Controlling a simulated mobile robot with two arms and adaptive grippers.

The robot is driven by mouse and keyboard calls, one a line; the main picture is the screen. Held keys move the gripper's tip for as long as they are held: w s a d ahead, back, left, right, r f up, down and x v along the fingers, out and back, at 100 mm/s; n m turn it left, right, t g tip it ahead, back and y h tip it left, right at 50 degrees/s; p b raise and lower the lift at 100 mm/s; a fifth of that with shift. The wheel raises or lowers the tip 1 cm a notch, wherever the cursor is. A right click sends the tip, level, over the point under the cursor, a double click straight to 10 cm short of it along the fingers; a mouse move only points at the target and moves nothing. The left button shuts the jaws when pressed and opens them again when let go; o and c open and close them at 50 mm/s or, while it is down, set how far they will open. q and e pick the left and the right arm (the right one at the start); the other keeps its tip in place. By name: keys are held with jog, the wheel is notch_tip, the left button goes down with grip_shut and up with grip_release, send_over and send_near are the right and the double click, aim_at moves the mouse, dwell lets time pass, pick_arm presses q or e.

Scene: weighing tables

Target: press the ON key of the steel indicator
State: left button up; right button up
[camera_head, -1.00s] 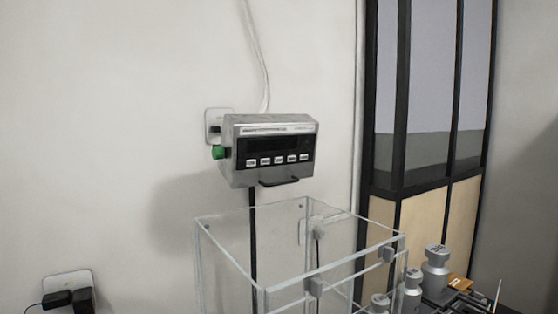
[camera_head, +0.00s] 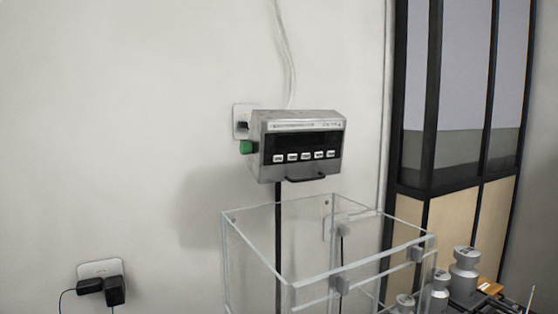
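The steel indicator (camera_head: 297,146) is a grey box on a thin dark post, in front of the white wall. Its front has a dark, blank-looking display (camera_head: 301,142) with a row of several small white keys (camera_head: 305,156) below it. The key labels are too small to read, so I cannot tell which one is ON. A green part (camera_head: 247,147) sticks out on its left side. Neither of my grippers is in view.
A clear open-topped glass enclosure (camera_head: 335,276) stands below and in front of the indicator. Several metal weights (camera_head: 464,272) stand at the lower right. A wall socket with black plugs (camera_head: 114,290) is at the lower left. A black-framed partition (camera_head: 425,110) rises at the right.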

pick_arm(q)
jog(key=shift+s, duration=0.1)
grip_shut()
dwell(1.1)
